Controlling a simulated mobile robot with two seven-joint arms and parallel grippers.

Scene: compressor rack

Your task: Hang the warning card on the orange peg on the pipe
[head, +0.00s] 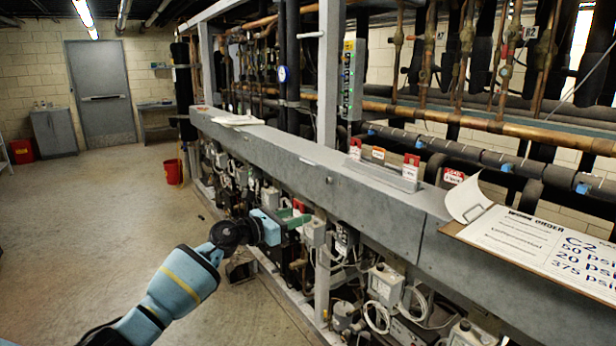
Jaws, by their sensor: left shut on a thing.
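My left gripper (287,222) reaches in from the lower left, in front of the grey beam's lower side. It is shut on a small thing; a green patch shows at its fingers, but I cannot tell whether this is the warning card. Several red and white cards stand on the grey beam: one at the left (355,148), one in the middle (410,165) and one to the right (453,177). A small orange and white label (378,153) is between them. I cannot make out an orange peg on the copper pipe (470,120). My right gripper is not in view.
The grey beam (290,150) runs across the rack, with cables and boxes below it. A clipboard with a work order (545,245) lies on it at the right, papers (237,120) at the left. A red bucket (173,171) stands behind. The floor at left is clear.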

